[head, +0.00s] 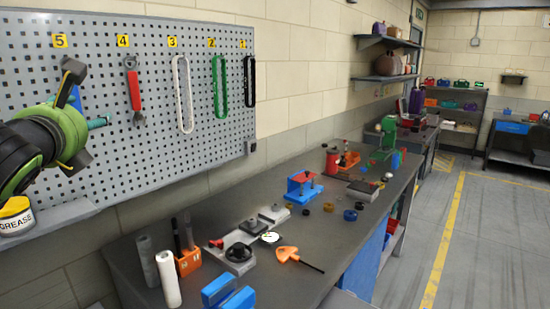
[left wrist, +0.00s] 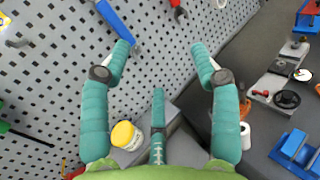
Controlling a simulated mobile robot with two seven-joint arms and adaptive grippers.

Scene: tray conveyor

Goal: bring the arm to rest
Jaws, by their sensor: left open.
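My left gripper (head: 88,112) is in front of the pegboard's left part, below the number 5 label. In the left wrist view its teal fingers (left wrist: 160,52) are spread wide with nothing between them. A blue-handled tool (left wrist: 115,20) hangs on the pegboard beyond the left fingertip. In the head view the gripper hides most of that tool, with a bit of blue (head: 75,97) showing. Whether a finger touches the tool I cannot tell. My right gripper is in neither view.
The pegboard (head: 150,160) holds a red tool (head: 133,90) and white, green and black tools at labels 4 to 1. A grease tub (head: 16,215) stands on a shelf below my left arm. The workbench (head: 330,245) carries several parts; floor at right is clear.

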